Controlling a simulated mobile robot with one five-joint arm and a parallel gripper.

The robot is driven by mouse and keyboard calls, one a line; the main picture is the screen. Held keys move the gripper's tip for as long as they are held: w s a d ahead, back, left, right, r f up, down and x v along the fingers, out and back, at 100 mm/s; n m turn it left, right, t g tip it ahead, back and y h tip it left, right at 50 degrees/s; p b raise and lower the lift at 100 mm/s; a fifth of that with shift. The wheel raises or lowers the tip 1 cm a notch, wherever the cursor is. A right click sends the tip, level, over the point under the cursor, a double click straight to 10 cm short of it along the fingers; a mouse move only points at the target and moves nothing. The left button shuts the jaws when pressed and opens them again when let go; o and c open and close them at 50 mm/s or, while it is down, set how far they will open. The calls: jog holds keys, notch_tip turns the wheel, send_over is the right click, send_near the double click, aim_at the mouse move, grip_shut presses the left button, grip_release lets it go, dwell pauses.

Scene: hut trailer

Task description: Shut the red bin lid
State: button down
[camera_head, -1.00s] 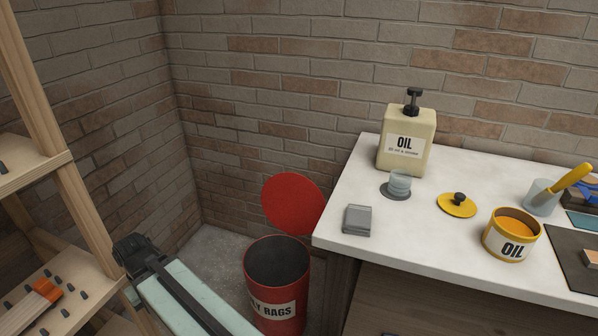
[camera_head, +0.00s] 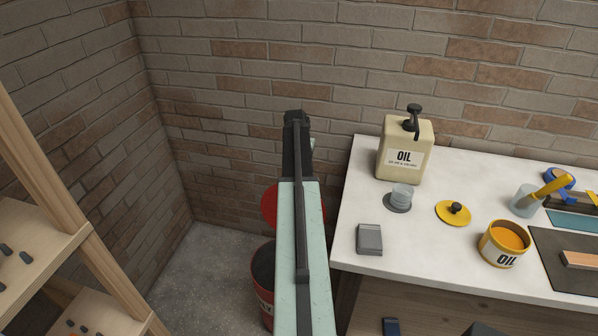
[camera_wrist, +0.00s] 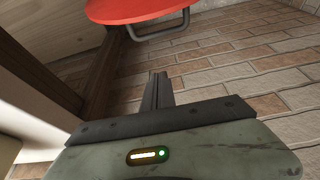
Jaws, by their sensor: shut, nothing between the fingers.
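The red bin (camera_head: 262,275) stands on the floor left of the workbench, mostly hidden behind my arm in the head view. Its round red lid (camera_head: 269,206) stands open, tilted up at the back of the bin, with its middle covered by my arm. In the wrist view the lid (camera_wrist: 130,10) shows at the top edge, with a dark bar handle (camera_wrist: 160,30) below it. My gripper (camera_wrist: 158,80) is shut and empty, apart from the lid. In the head view its fingertips cannot be made out at the far end of my arm.
The white workbench (camera_head: 350,200) is close on the right, with a grey box (camera_head: 369,239), an oil dispenser (camera_head: 405,150) and an oil tin (camera_head: 503,245) on it. A wooden shelf (camera_head: 40,255) stands at the left. Brick walls close off the corner behind the bin.

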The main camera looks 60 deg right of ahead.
jog(key=b+x, duration=1)
jog(key=x, duration=0.1)
jog(key=a, duration=0.3)
jog(key=s+a+r, duration=0.1)
jog(key=shift+s+a+p, duration=0.1)
jog(key=shift+a+p, duration=0.15)
jog(key=shift+p, duration=0.15)
jog(key=shift+a, duration=0.1)
